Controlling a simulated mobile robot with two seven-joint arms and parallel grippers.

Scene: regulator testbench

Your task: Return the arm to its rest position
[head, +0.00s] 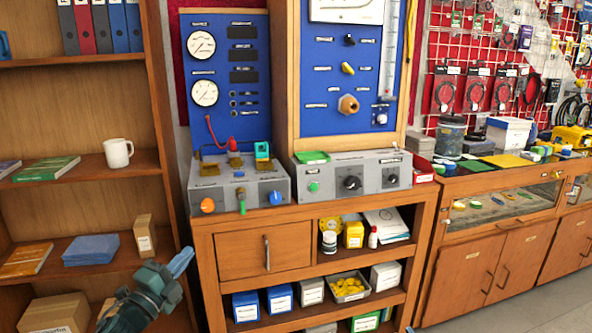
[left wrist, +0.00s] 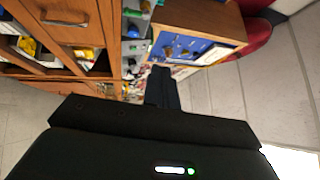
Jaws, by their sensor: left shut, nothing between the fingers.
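My left gripper (head: 181,262) is at the lower left of the head view, in front of the gap between the bookshelf and the testbench. Its blue-grey fingers are together and hold nothing. It is apart from the bench and the shelf. In the left wrist view its dark fingers (left wrist: 162,88) are together, with the bench seen sideways beyond them. The regulator testbench (head: 226,232) stands at the middle, with blue gauge panels (head: 229,75) above two grey control boxes (head: 352,173).
A wooden bookshelf (head: 84,60) with binders, a white mug (head: 118,153) and boxes stands at the left, close to my left arm. The bench has a drawer (head: 258,252) and open shelves of boxes. A wooden cabinet (head: 480,265) stands at the right. Floor (head: 530,305) shows at lower right.

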